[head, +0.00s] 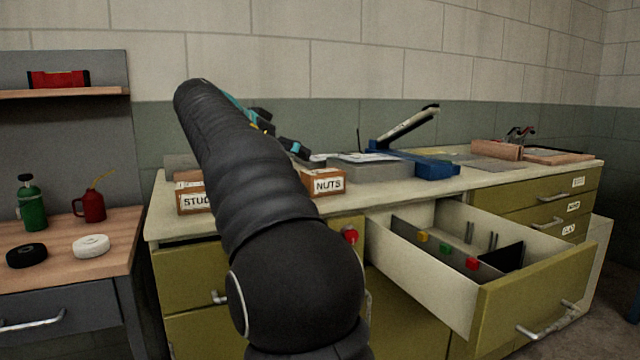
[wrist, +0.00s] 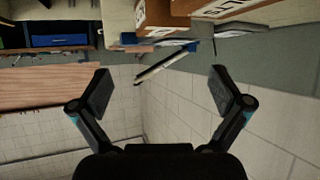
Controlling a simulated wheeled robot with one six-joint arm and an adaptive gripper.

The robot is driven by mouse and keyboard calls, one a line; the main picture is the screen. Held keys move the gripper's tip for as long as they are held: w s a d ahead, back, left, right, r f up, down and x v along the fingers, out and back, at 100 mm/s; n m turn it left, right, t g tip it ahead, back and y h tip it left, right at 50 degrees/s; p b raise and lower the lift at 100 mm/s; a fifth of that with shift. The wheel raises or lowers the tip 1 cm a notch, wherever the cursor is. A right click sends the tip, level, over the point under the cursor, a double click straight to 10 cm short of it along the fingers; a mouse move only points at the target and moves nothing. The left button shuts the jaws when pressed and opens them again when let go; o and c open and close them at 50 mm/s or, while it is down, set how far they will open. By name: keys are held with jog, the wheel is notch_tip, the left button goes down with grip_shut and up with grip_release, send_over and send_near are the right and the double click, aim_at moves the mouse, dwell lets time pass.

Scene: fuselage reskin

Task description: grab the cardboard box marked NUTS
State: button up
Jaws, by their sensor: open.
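The cardboard box marked NUTS (head: 328,184) sits on the counter near its front edge, label facing me, its left side hidden by my arm. Left of it is a box whose label begins STUD (head: 192,201), also partly hidden. My gripper (wrist: 162,92) is open and empty in the wrist view. In the head view it is mostly hidden behind my arm, with teal-marked parts showing above the boxes. Two labelled cardboard boxes, one at the top centre (wrist: 157,12) and one at the top right, are cut off in the wrist view; I cannot tell which is NUTS there.
A grey block-like item (head: 375,171) and a blue lever tool (head: 432,165) stand right of the NUTS box. An open drawer (head: 530,300) juts out at the right. A side bench (head: 60,262) at the left holds a green bottle, a red oil can and tape rolls.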

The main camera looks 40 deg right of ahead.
aim_at(320, 171)
jog(key=x, duration=1)
jog(key=shift+w+d+f, duration=0.15)
jog(key=shift+d+f, duration=0.1)
jog(key=shift+c, duration=0.3)
jog(key=c, duration=1.6)
